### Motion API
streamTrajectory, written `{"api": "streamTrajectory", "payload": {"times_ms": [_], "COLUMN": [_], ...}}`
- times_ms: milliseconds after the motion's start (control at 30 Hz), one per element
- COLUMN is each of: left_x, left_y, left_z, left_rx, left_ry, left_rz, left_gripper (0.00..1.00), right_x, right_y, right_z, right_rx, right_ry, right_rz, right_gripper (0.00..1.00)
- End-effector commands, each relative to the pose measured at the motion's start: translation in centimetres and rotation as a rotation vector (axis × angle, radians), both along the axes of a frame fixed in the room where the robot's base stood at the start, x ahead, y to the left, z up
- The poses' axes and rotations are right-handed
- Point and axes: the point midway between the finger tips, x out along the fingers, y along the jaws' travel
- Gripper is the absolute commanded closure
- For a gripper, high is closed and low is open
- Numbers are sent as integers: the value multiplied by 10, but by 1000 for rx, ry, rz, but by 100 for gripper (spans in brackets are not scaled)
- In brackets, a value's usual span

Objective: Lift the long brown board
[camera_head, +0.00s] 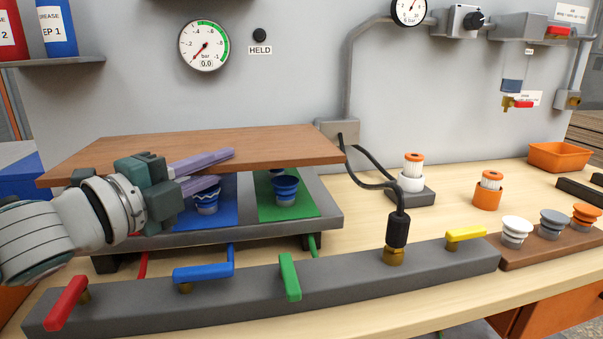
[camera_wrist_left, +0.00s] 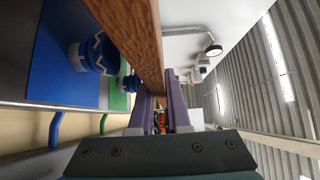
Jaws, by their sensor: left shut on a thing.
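The long brown board (camera_head: 270,143) lies flat over the grey station at the left of the bench; it also shows in the wrist view (camera_wrist_left: 128,38). My left gripper (camera_head: 218,168) is shut on its near edge, one purple finger above and one below. In the wrist view the fingers (camera_wrist_left: 161,105) stand either side of the board. Front blue suction cups (camera_head: 285,188) show below the board, on blue and green pads. The board hides most of what is behind them, and I cannot tell whether it touches any cup. My right gripper is out of view.
A grey valve manifold (camera_head: 345,281) with red, blue, green and yellow levers runs along the front. A black hose (camera_head: 372,177) rises right of the board. Orange and white filters and a cup rack (camera_head: 545,243) stand at right. The wall gauge (camera_head: 204,46) reads near zero.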

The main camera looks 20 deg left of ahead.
Motion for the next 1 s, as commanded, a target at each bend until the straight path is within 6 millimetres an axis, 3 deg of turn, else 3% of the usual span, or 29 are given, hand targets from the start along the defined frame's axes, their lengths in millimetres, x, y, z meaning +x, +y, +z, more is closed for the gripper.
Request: {"api": "streamTrajectory", "payload": {"times_ms": [33,300,800,1000], "left_x": [0,1,0,0], "left_y": [0,0,0,0], "left_z": [19,62,115,126], "left_rx": [6,4,1,2], "left_ry": [-10,-8,-7,-7], "left_rz": [-4,-2,-1,-1], "left_gripper": [100,100,100,100], "right_x": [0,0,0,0], "right_y": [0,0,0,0], "right_z": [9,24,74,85], "right_rx": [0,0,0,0], "right_ry": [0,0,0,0], "right_rz": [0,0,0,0], "right_gripper": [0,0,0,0]}}
